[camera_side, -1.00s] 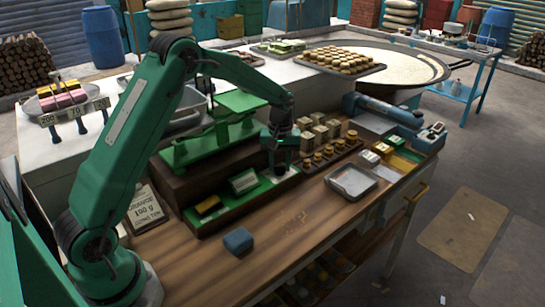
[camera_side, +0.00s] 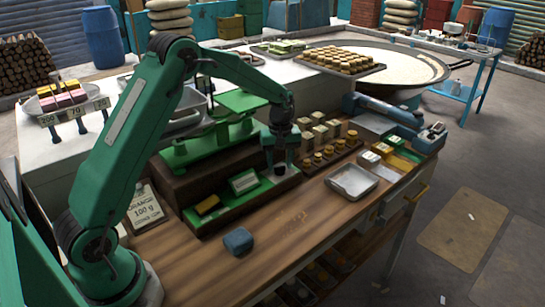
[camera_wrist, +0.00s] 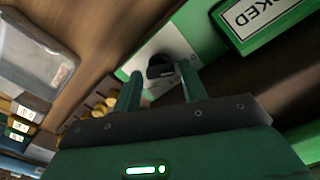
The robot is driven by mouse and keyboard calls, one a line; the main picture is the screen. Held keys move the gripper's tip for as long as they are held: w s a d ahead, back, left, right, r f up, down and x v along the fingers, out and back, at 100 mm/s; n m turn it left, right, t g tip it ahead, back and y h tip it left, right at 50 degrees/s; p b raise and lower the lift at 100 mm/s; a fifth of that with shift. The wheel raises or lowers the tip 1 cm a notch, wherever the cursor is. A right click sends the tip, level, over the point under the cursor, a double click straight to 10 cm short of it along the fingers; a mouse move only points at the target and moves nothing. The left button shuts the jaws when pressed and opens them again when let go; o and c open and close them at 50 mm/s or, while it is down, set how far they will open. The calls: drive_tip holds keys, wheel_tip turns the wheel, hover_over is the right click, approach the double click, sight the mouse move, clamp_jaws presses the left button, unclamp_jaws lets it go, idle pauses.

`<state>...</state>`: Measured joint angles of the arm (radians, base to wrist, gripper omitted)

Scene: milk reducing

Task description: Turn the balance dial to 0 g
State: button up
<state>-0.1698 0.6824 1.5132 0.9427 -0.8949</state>
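The balance dial, a dark round knob (camera_wrist: 160,68) on a pale plate, shows in the wrist view between my two fingertips. My gripper (camera_wrist: 160,78) is open, with one green finger on each side of the knob. I cannot tell whether either finger touches it. In the side view my gripper (camera_side: 280,164) points down over the front right end of the green balance (camera_side: 215,145). The knob is a small dark spot (camera_side: 280,170) there, partly hidden by the fingers. The dial's marks are not readable.
A green sign (camera_wrist: 265,18) reading "…KED" stands beside the dial. Brass weights (camera_side: 327,153) in a wooden rack and a metal tray (camera_side: 352,181) lie to the right. The wooden bench front is mostly clear.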

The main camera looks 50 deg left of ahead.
sight(280, 166)
idle(0.3)
wheel_tip(280, 166, up, 7)
drive_tip(key=shift+r, duration=0.4)
drive_tip(key=shift+s+r, duration=0.1)
idle(0.5)
drive_tip(key=s+d+r+m+t, duration=0.3)
drive_tip(key=s+d+r+m, duration=0.2)
drive_tip(key=s+r, duration=0.65)
drive_tip(key=s+d+m+t, duration=0.2)
drive_tip(key=s+d+m, duration=0.2)
drive_tip(key=s, duration=1.4)
drive_tip(key=m, duration=0.3)
drive_tip(key=shift+f+t, duration=0.25)
drive_tip(key=shift+t, duration=0.05)
